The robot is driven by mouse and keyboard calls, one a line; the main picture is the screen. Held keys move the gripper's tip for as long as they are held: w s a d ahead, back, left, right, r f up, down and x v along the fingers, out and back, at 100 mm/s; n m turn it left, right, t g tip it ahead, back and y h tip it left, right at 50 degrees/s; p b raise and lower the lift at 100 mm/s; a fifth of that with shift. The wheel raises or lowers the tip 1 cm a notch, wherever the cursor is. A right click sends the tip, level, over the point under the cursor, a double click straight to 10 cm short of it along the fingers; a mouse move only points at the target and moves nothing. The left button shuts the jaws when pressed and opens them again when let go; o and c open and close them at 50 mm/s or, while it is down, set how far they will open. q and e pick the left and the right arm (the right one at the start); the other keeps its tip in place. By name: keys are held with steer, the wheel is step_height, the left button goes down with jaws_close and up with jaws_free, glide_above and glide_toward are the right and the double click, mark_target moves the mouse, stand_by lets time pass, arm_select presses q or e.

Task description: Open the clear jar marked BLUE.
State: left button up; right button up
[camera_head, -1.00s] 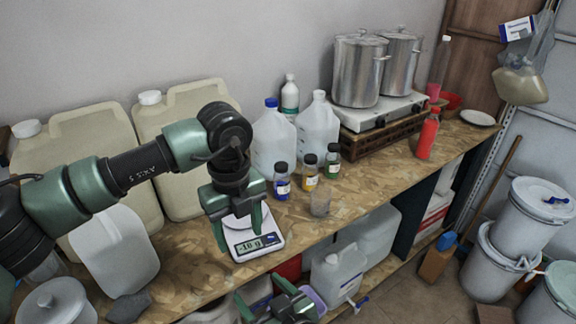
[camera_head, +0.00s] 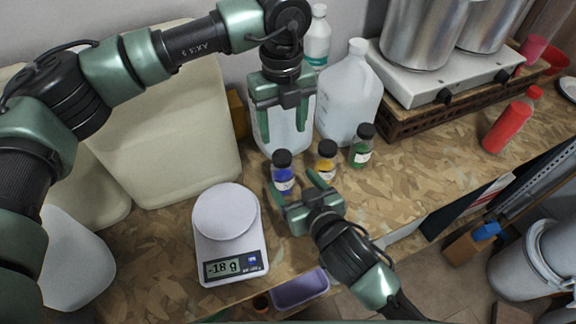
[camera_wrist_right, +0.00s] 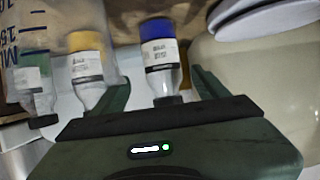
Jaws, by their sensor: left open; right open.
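The clear jar with blue contents (camera_head: 284,183), a black cap and a white label stands upright on the bench, the leftmost of three small jars. In the right wrist view the blue jar (camera_wrist_right: 160,56) appears upside down between the finger lines, its black cap towards the palm. My right gripper (camera_head: 292,181) is open, low in front of the blue jar, fingers pointing at it. I cannot tell whether they touch it. My left gripper (camera_head: 285,143) is open and empty, pointing down above and slightly behind the blue jar's cap. The label's wording is not readable.
The yellow jar (camera_head: 326,167) and green jar (camera_head: 361,154) stand just right of it. A scale (camera_head: 226,213) reading about -18 g stands at left front. Large clear jugs (camera_head: 349,100) and a hot plate (camera_head: 436,75) with pots are behind. Bench at right front is clear.

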mark_target(287, 178)
steer(key=x, duration=0.5)
steer(key=shift+w+a, duration=0.15)
steer(key=shift+a, duration=0.25)
steer(key=shift+w+f, duration=0.2)
steer(key=shift+w, duration=0.15)
steer(key=shift+s+a+r, duration=0.1)
steer(key=shift+c, duration=0.8)
jaws_close()
